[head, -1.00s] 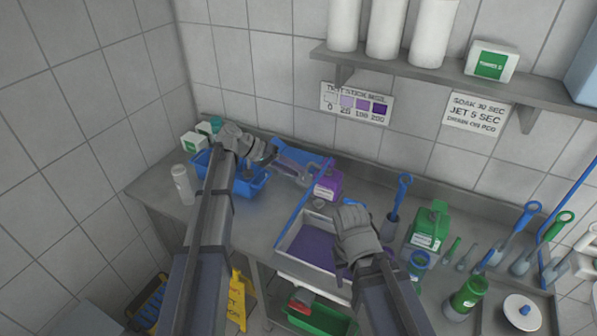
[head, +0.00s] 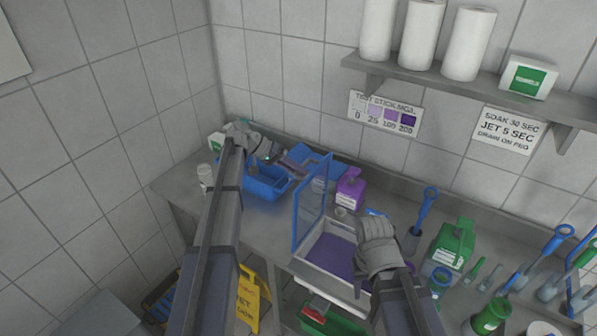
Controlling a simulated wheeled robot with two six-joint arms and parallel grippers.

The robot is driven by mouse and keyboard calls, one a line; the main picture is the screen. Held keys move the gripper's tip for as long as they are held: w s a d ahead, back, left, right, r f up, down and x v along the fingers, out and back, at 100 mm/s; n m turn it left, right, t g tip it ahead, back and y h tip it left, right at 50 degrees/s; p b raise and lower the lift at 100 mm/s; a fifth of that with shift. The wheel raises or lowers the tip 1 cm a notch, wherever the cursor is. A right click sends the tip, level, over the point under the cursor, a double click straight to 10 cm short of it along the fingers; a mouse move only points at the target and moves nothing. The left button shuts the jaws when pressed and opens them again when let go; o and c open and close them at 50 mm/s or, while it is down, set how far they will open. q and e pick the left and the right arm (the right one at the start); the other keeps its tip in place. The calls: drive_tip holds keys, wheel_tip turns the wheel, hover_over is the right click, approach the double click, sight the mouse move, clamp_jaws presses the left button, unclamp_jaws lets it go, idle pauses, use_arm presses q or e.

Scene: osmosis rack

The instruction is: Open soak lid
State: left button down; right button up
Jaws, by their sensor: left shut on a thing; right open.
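The soak lid (head: 311,208) is a clear panel in a blue frame. It stands raised along the left side of the soak tray (head: 308,262), a pale rectangular tray with purple liquid. The tray lies uncovered. My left gripper (head: 299,168) reaches over from the left and is shut at the lid's upper edge; the exact contact is small and hard to see. My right gripper (head: 373,268) is open above the tray's right side.
A blue bin (head: 266,190) stands left of the lid, under my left arm. A purple jug (head: 349,190) stands behind the tray. A green jug (head: 452,243) and a blue-handled brush (head: 424,212) stand to the right. A shelf (head: 450,75) with paper rolls overhangs the counter.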

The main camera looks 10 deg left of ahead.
use_arm(q)
drive_tip(key=c, duration=1.3)
unclamp_jaws()
drive_tip(key=shift+f, duration=0.15)
drive_tip(key=o, duration=0.4)
drive_tip(key=shift+w+f, duration=0.1)
drive_tip(key=shift+w, duration=0.25)
drive_tip(key=shift+o, duration=0.3)
drive_tip(key=shift+s, duration=0.15)
use_arm(e)
drive_tip(key=shift+w, duration=0.15)
use_arm(q)
drive_tip(key=shift+r, duration=0.2)
drive_tip(key=p+v, duration=0.4)
drive_tip(key=v, duration=0.3)
drive_tip(key=shift+a+p, duration=0.25)
drive_tip(key=shift+p, duration=0.15)
use_arm(e)
wheel_tip(320, 180, up, 5)
drive_tip(key=shift+f, duration=0.15)
use_arm(q)
drive_tip(key=shift+r, duration=0.15)
